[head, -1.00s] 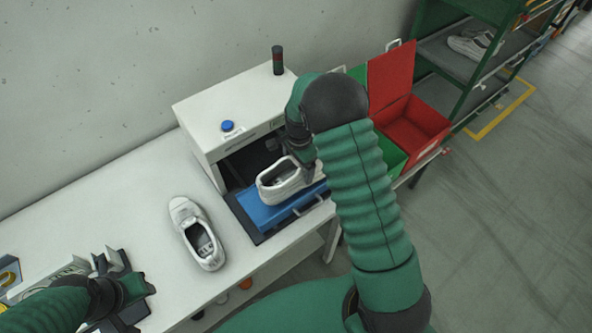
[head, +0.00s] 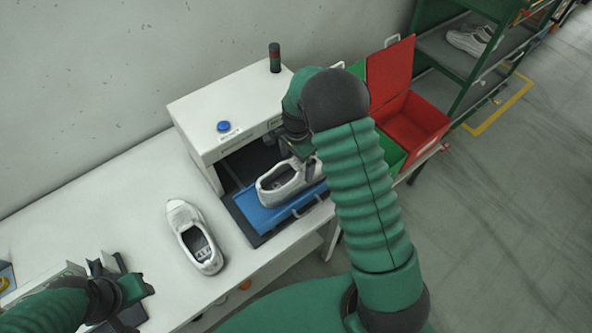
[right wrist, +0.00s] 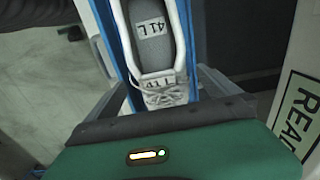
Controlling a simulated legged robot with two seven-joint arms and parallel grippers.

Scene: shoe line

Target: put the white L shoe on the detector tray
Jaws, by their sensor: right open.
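A white shoe (head: 285,186) sits upright on the blue detector tray (head: 262,219), which is pulled out in front of the white detector box. In the right wrist view this shoe (right wrist: 158,70) shows an upside-down "41 L" label on its insole and "41 L" near its laces. My right gripper (head: 301,158) is at the lace end of the shoe. In the right wrist view its fingers (right wrist: 165,92) are spread, one on each side of the shoe. A second white shoe (head: 195,238) lies on the table left of the tray. My left gripper (head: 140,288) is at lower left, its jaws unclear.
The white detector box (head: 225,100) has a blue button and a dark signal light on top. Behind my right arm stand a red bin (head: 412,122) and a green bin. A green rack (head: 462,75) with white shoes is at upper right.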

